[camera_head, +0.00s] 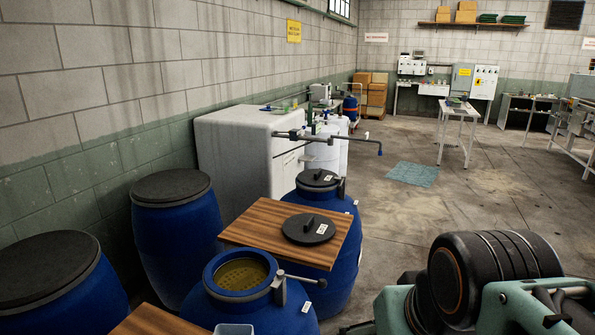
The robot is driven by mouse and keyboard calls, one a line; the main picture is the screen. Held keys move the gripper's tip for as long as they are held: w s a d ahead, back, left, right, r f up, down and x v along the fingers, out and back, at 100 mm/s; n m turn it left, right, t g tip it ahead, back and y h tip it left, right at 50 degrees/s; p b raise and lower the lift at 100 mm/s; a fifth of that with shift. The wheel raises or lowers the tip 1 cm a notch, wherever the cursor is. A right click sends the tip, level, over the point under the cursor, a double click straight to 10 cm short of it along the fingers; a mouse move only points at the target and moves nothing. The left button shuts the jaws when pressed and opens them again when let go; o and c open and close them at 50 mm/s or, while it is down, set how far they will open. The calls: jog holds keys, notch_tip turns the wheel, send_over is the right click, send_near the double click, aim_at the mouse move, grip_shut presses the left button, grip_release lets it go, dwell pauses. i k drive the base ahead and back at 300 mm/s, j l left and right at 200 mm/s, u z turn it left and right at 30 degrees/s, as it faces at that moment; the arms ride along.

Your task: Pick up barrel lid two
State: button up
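A round black lid with a raised grip and a small white label (309,229) lies flat on a brown wooden board. A second black lid with a white label (318,179) sits on the blue barrel behind the board. The writing on both labels is too small to read, so I cannot tell by number which is lid two. The open blue barrel (296,316) in front shows yellowish-brown contents and has a metal clamp lever at its rim. My gripper is not in view; a teal and black part fills the lower right corner.
The wooden board (242,231) lies beside the open barrel. Closed blue barrels (178,238) with plain dark lids stand along the left wall. Another board (160,322) and a pale container (234,329) are at the bottom edge. A white cabinet (235,150) stands behind. The floor to the right is largely clear.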

aim_at(306, 228)
jog(key=u, duration=0.4)
jog(key=i+l+u, duration=0.1)
jog(key=u, duration=0.3)
jog(key=l+u, duration=0.15)
jog(key=u, duration=0.25)
jog(key=i+l+u, duration=0.1)
jog(key=l+u, duration=0.4)
jog(key=l, duration=0.25)
jog(key=i+l+u, duration=0.1)
jog(key=l+u, duration=0.25)
jog(key=l, duration=1.2)
jog(key=l+u, duration=0.15)
jog(key=l, duration=0.65)
jog(key=k, duration=0.05)
